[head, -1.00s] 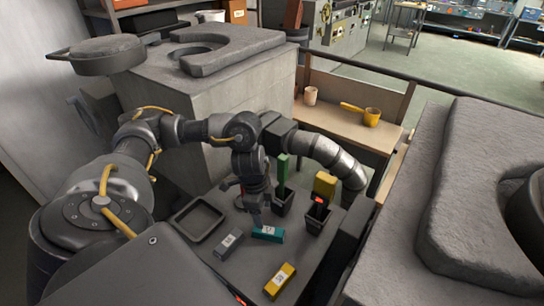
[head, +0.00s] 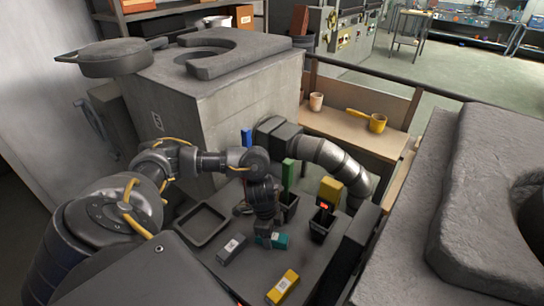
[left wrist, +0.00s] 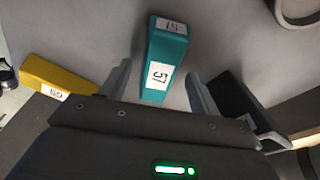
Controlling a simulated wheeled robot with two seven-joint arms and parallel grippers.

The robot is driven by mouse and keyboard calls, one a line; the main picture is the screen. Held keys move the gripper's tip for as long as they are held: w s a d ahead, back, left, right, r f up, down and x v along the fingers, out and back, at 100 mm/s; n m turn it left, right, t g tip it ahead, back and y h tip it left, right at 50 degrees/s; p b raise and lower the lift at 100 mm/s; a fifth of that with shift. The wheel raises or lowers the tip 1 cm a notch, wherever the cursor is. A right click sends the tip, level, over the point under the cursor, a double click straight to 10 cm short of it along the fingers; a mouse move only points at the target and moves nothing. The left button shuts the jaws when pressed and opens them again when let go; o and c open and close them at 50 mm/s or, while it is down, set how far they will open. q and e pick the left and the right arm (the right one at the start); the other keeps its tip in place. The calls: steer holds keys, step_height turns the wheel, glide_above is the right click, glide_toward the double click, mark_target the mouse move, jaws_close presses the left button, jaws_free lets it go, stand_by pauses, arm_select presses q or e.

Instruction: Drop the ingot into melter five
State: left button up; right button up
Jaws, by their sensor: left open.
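A teal ingot with white number labels (head: 280,241) lies on the dark work table. It also shows in the left wrist view (left wrist: 165,50), between the two fingers. My left gripper (head: 267,240) is open and low over it, partly hiding it; contact cannot be told. A grey ingot (head: 231,249) and a yellow ingot (head: 282,287) lie nearby on the table. Small dark square pots stand behind: one pot (head: 289,210) by a green upright block, another pot (head: 321,227) by a yellow block. No melter number is readable. My right gripper is not in view.
An empty dark tray (head: 201,224) lies left of the gripper. A large grey furnace block (head: 230,110) and a bent metal duct (head: 330,160) stand behind the table. A side bench (head: 345,122) holds a cup and a yellow ladle. A rough grey block (head: 490,200) fills the right.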

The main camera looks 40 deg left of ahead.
arm_select(q)
steer(key=shift+c, duration=0.2)
jaws_close()
steer(key=shift+r, duration=0.15)
steer(key=shift+r, duration=0.65)
steer(key=s+d+r+p, duration=0.6)
steer(key=s+d+r, duration=0.3)
steer(key=s+r, duration=0.1)
steer(key=shift+s+r, duration=0.3)
steer(key=shift+r, duration=0.45)
